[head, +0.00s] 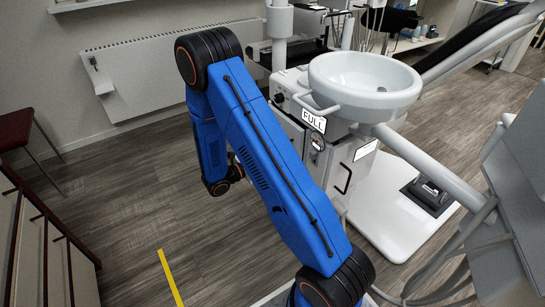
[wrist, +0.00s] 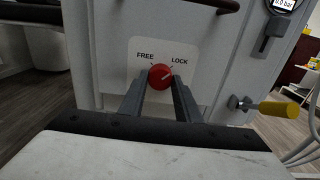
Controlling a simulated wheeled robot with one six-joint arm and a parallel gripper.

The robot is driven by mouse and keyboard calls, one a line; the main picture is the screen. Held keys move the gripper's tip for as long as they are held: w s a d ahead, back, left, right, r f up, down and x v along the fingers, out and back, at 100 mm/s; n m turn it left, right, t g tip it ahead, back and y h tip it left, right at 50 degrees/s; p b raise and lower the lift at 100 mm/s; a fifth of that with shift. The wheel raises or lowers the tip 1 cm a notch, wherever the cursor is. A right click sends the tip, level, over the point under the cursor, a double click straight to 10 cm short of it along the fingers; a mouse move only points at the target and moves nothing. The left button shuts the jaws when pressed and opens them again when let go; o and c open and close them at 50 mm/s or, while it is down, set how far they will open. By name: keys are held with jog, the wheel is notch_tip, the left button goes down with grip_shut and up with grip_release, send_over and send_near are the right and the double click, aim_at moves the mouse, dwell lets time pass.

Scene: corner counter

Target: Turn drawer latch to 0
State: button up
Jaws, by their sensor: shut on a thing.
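The drawer latch is a round red knob (wrist: 160,77) on a pale plate (wrist: 142,52) marked FREE at upper left and LOCK at upper right. A light mark on the knob points to the upper right, towards LOCK. My gripper (wrist: 162,82) is shut on the knob, one dark finger on each side. In the head view my blue arm hides the gripper and the latch.
In the wrist view a dark bar handle (wrist: 215,4) is above the plate, and a yellow-handled valve (wrist: 278,109) and a gauge (wrist: 285,4) are at the right. The head view shows the white cabinet (head: 357,160), basin (head: 365,87) and open floor at left.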

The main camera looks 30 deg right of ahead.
jog(key=shift+n, duration=0.4)
jog(key=n, duration=0.3)
jog(key=shift+n, duration=0.3)
jog(key=shift+r+n, duration=0.1)
jog(key=shift+n, duration=6.6)
jog(key=o, duration=1.1)
jog(key=shift+a, duration=0.15)
jog(key=a, duration=1.7)
jog(key=shift+s+a, duration=0.1)
jog(key=shift+s, duration=0.25)
